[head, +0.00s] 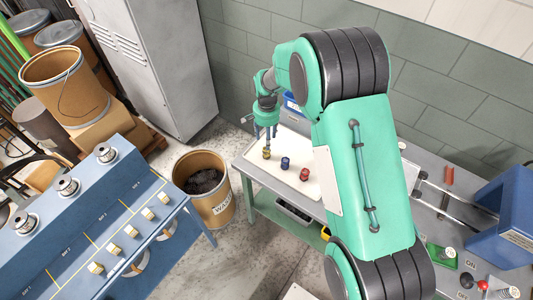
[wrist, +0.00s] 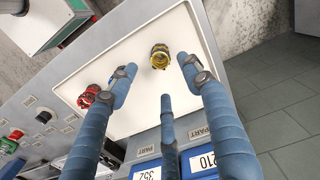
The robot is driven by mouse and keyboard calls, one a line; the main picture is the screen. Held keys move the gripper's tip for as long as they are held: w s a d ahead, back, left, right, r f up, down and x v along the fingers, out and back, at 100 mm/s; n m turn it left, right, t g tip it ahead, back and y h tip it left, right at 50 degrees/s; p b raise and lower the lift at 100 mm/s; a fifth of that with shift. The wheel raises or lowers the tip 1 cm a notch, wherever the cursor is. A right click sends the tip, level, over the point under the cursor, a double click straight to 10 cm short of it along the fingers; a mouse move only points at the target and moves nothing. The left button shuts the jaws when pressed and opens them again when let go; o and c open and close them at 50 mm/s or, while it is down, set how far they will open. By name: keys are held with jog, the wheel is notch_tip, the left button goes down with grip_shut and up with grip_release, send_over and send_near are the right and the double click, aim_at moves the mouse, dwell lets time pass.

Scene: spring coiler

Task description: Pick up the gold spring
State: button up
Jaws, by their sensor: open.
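The gold spring (wrist: 160,56) stands on a white tray (wrist: 135,46) in the wrist view. It also shows in the head view (head: 267,154), near the tray's left end. My gripper (wrist: 158,92) is open, with its blue fingers spread and nothing between them. In the wrist view the gold spring lies just beyond the fingertips, apart from them. In the head view my gripper (head: 266,132) points down above the gold spring. How much height lies between them is hard to tell.
A blue spring (head: 285,162) and a red spring (head: 304,174) stand on the tray to the right of the gold one. The red one also shows in the wrist view (wrist: 89,96). Blue part bins (wrist: 193,140) stand beside the tray. A waste barrel (head: 210,206) stands left of the table.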

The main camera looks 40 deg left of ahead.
aim_at(267, 152)
jog(key=shift+f, duration=2.55)
jog(key=shift+f, duration=0.15)
jog(key=shift+f, duration=2.45)
grip_shut()
